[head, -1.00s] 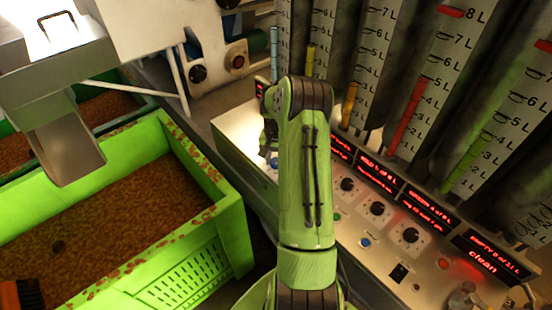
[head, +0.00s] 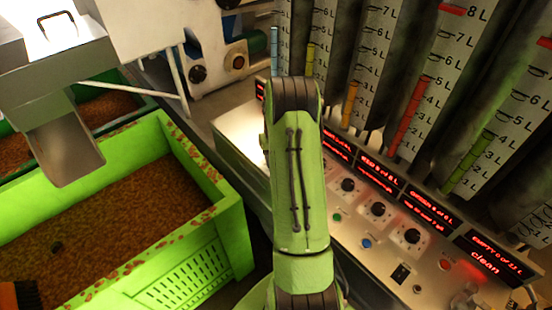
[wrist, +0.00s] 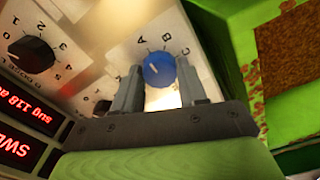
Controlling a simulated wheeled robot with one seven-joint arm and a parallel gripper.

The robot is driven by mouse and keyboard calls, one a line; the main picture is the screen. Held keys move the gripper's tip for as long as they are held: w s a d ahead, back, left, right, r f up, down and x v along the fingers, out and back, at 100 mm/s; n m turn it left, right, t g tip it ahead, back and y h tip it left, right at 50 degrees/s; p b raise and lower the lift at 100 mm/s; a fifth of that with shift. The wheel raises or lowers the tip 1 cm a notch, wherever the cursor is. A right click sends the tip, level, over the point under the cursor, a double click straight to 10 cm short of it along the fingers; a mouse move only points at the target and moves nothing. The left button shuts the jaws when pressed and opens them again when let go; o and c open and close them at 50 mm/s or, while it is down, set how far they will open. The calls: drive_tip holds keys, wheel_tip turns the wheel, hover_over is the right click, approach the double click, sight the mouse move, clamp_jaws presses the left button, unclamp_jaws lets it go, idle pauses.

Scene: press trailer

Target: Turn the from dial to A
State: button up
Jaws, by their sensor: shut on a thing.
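In the wrist view a round blue dial (wrist: 158,70) sits on a pale metal panel, with the letters A, B and C printed around its far side. A small white mark shows on its face, towards the A side; exactly which letter it points at I cannot tell. My gripper (wrist: 159,82) has one finger on each side of the dial and is shut on it. In the head view my arm hides the gripper and this dial.
A black numbered dial (wrist: 32,49) is left of the blue one in the wrist view. The head view shows the control panel (head: 385,255) with several dials and red displays, graduated tubes behind, and a green bin (head: 232,225) on the left.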

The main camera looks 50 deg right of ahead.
idle(0.3)
drive_tip(key=o, duration=1.1)
drive_tip(key=shift+c, duration=0.2)
wheel_tip(320, 180, up, 16)
drive_tip(key=p, duration=0.2)
drive_tip(key=shift+f, duration=0.1)
